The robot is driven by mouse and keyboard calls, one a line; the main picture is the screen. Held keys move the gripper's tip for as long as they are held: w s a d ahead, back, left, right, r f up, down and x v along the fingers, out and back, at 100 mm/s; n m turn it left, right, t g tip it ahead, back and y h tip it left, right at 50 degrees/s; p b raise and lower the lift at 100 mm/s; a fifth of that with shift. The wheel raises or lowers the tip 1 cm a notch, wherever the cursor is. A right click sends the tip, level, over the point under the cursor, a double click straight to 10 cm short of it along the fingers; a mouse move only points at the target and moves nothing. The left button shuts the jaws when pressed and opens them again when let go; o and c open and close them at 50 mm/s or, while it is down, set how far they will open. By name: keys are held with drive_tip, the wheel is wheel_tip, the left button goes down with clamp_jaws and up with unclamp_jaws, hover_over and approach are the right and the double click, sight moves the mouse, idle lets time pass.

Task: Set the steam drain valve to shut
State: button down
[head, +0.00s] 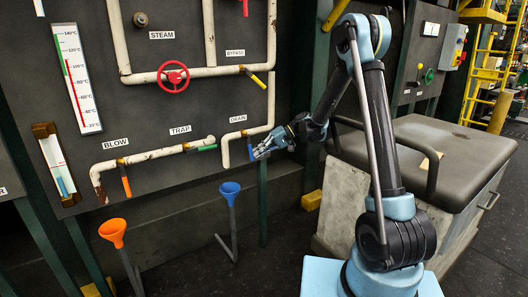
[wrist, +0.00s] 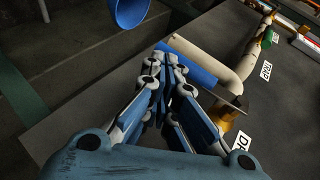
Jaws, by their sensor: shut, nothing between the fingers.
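The drain valve has a brass body and a blue lever handle (head: 250,150), on the beige pipe under the DRAIN label (head: 238,118). The handle hangs down, crosswise to the nearly level pipe run it is mounted on. In the wrist view the blue handle (wrist: 195,65) lies just beyond my fingertips, with the brass body (wrist: 229,117) to the right. My gripper (head: 261,153) is shut and empty beside the handle's lower part; it also fills the middle of the wrist view (wrist: 168,75). I cannot tell whether the fingers touch the handle.
A blue funnel (head: 230,190) stands below the drain spout, and an orange funnel (head: 113,232) is farther left. A green trap handle (head: 207,148), an orange blow handle (head: 126,186) and a red steam wheel (head: 173,77) share the panel. A dark-topped cabinet (head: 440,150) stands at right.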

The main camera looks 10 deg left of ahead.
drive_tip(key=shift+s+a+f, duration=0.15)
drive_tip(key=shift+a, duration=0.05)
idle(0.5)
wheel_tip(320, 180, up, 9)
drive_tip(key=shift+r, duration=0.2)
drive_tip(key=shift+d+r, duration=0.3)
drive_tip(key=shift+r, duration=0.05)
drive_tip(key=s+d+r+m+t+h, duration=0.1)
drive_tip(key=s+d, duration=0.3)
drive_tip(key=d, duration=0.3)
drive_tip(key=s+d+m+t+h, duration=0.15)
drive_tip(key=s+d, duration=0.25)
drive_tip(key=d, duration=0.4)
drive_tip(key=s+d+r+m+t+h, duration=0.1)
drive_tip(key=s+d+t+h, duration=0.1)
drive_tip(key=s+d, duration=0.4)
drive_tip(key=s+d+f+m+t+h, duration=0.1)
drive_tip(key=s+d+f+h, duration=0.2)
drive_tip(key=s+d+f, duration=0.3)
drive_tip(key=s+d+f+m+t+h, duration=0.1)
drive_tip(key=s+d+f, duration=0.5)
drive_tip(key=s+d, duration=0.6)
drive_tip(key=d+m+h, duration=0.1)
drive_tip(key=d+h, duration=0.1)
drive_tip(key=d, duration=0.3)
drive_tip(key=shift+s, duration=0.35)
